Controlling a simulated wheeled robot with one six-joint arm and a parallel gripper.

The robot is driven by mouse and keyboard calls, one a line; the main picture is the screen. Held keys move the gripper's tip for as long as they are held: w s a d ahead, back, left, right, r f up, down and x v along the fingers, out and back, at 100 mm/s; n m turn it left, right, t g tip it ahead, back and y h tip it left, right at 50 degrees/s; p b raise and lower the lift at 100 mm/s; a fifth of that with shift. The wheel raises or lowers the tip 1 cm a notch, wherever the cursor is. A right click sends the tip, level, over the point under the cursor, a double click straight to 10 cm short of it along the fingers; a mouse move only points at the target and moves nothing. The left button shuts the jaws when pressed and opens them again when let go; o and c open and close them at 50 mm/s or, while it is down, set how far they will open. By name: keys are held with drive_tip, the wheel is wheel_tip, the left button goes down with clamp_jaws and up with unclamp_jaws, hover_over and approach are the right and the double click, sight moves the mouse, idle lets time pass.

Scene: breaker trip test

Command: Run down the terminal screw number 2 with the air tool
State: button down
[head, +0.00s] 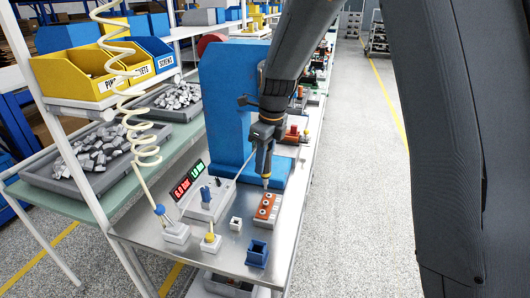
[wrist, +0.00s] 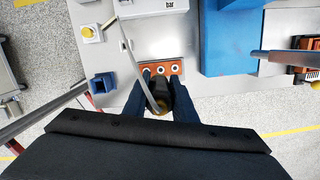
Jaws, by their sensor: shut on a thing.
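An orange terminal block (head: 267,207) with a row of round screws sits on the grey bench. It also shows in the wrist view (wrist: 166,66), partly behind the tool; I cannot read which screw is number 2. My gripper (head: 264,141) is shut on the air tool (head: 263,161), a yellow and black driver held upright. Its tip points down above the far end of the block; I cannot tell whether it touches a screw. In the wrist view my fingers (wrist: 160,92) stand either side of the dark tool (wrist: 160,97), and a grey hose runs from it.
A grey unit with red and green displays (head: 188,182) stands left of the block. A blue square holder (head: 257,253), a small white block (head: 235,223) and a yellow-topped post (head: 210,241) stand nearer. A tall blue stand (head: 222,95) rises behind. Bins (head: 85,72) are at left.

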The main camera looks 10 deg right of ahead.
sight(264, 176)
drive_tip(key=shift+w+a, duration=0.1)
drive_tip(key=shift+w, duration=0.2)
drive_tip(key=shift+d+f+b, duration=0.25)
drive_tip(key=shift+f+b, duration=0.35)
drive_tip(key=shift+f, duration=0.05)
wheel_tip(264, 176, down, 4)
drive_tip(key=b, duration=0.3)
drive_tip(key=shift+r, duration=0.15)
drive_tip(key=shift+f, duration=0.65)
drive_tip(key=shift+a, duration=0.1)
idle(0.3)
drive_tip(key=shift+f, duration=0.35)
idle(0.5)
drive_tip(key=shift+s+f+p, duration=0.1)
drive_tip(key=shift+p, duration=0.45)
idle(0.9)
